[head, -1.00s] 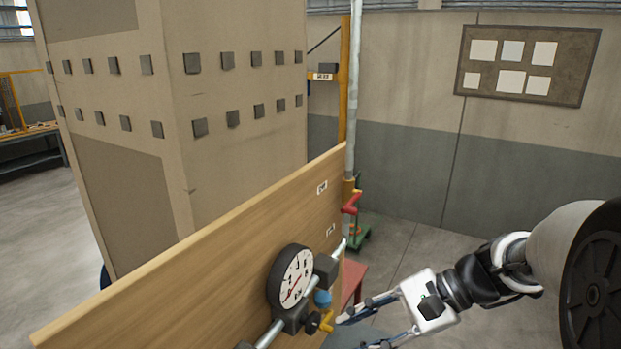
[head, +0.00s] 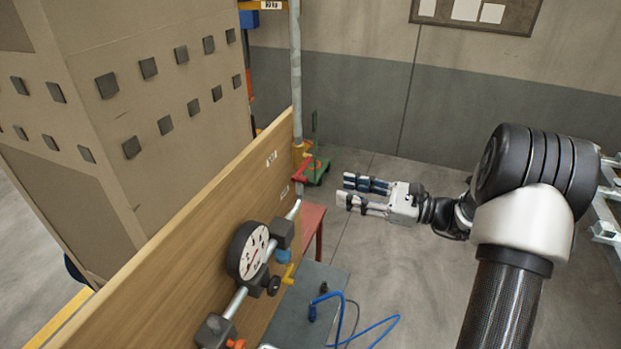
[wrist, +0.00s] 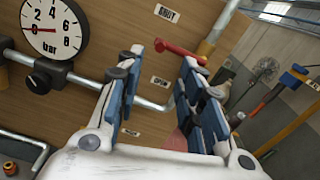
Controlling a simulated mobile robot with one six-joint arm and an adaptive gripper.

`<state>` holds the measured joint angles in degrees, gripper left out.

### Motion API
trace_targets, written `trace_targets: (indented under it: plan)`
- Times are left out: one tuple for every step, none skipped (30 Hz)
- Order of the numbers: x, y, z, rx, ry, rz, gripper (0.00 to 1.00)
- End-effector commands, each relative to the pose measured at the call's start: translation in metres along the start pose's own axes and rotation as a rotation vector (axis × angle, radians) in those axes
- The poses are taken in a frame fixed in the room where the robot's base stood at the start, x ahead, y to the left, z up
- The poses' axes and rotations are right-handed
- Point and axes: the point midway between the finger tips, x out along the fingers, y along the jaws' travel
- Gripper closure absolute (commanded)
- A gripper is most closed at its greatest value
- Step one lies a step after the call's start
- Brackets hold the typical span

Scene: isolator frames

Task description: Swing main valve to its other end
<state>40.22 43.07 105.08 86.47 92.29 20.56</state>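A red valve lever (head: 302,170) sits on the upright grey pipe at the far end of the wooden panel. In the wrist view the lever (wrist: 178,48) lies crosswise between a label reading SHUT (wrist: 167,12) above it and one reading OPEN (wrist: 160,82) below it. My gripper (head: 345,190) is open and empty, to the right of the lever in the head view and apart from it. In the wrist view my gripper (wrist: 162,56) has its fingers spread, with the lever seen beyond the fingertips. The right finger hides part of the pipe below the lever.
A pressure gauge (head: 248,250) and a yellow handle (head: 288,274) are on the nearer pipework. A red stool or table (head: 312,222) and a grey surface with a blue cable (head: 372,326) stand beside the panel (head: 190,225). Open floor (head: 405,270) lies to the right.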

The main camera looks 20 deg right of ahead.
Motion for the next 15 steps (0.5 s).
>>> trace_targets:
  plan:
    - [0.013, 0.001, 0.001, 0.002, 0.000, 0.004, 0.65]
    - [0.020, 0.001, 0.001, 0.002, 0.000, 0.005, 0.65]
    - [0.029, 0.001, 0.001, 0.002, -0.001, 0.005, 0.65]
    - [0.035, 0.001, 0.001, 0.002, -0.001, 0.005, 0.65]
    - [0.042, 0.001, 0.001, 0.001, 0.000, 0.005, 0.65]
    - [0.050, 0.001, 0.001, 0.001, 0.000, 0.004, 0.65]
    - [0.056, 0.001, 0.002, 0.000, 0.000, 0.005, 0.65]
    - [0.062, 0.001, 0.002, 0.000, 0.000, 0.005, 0.65]
    - [0.069, 0.001, 0.001, 0.000, 0.001, 0.004, 0.65]
    - [0.075, 0.001, 0.001, 0.000, 0.001, 0.005, 0.65]
    - [0.079, 0.001, 0.001, 0.000, 0.001, 0.003, 0.65]
    - [0.085, 0.001, 0.001, 0.000, 0.000, 0.003, 0.65]
    - [0.088, 0.001, 0.001, 0.000, 0.000, 0.004, 0.65]
    - [0.092, 0.001, 0.001, 0.000, 0.001, 0.003, 0.65]
    - [0.095, 0.001, 0.000, 0.000, 0.001, 0.002, 0.65]
